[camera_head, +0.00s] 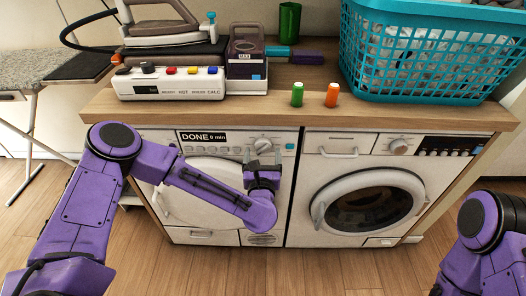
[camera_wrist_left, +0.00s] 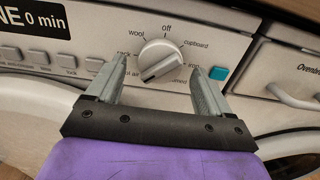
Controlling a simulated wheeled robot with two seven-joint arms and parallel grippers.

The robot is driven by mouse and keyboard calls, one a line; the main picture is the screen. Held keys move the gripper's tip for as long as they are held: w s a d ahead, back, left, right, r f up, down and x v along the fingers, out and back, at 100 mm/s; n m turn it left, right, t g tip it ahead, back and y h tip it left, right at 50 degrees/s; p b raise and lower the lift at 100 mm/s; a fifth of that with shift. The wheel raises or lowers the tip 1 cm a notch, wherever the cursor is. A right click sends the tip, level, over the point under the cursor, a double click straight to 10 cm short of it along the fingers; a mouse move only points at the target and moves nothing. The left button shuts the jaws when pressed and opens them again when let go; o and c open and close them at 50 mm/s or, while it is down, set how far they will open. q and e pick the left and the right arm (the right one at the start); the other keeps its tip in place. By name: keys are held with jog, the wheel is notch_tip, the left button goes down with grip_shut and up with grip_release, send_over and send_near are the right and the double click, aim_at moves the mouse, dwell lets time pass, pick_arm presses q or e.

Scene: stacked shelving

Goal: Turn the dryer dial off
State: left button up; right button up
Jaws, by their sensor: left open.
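The dryer (camera_head: 215,205) is the left machine under the wooden counter, and its display (camera_head: 203,137) reads "DONE 0 min". Its round dial (camera_wrist_left: 160,60) shows between my left fingers in the left wrist view, with "wool", "off" and "cupboard" printed around its top. The ridge on the dial runs slanted, from upper right to lower left. In the head view the dial (camera_head: 262,145) is just above my left gripper (camera_head: 264,160). My left gripper is open, with its fingertips on either side of the dial's lower part; contact cannot be told. My right gripper is not in view.
A washing machine (camera_head: 365,190) stands at the right. The wooden counter (camera_head: 300,112) overhangs both machines and carries a steam iron station (camera_head: 168,82), a green bottle (camera_head: 297,95), an orange bottle (camera_head: 332,95) and a teal laundry basket (camera_head: 425,85).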

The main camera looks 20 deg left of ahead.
pick_arm(q)
jog(key=shift+w+a, duration=0.2)
jog(key=shift+w, duration=0.4)
jog(key=c, duration=1)
jog(key=shift+c, duration=0.2)
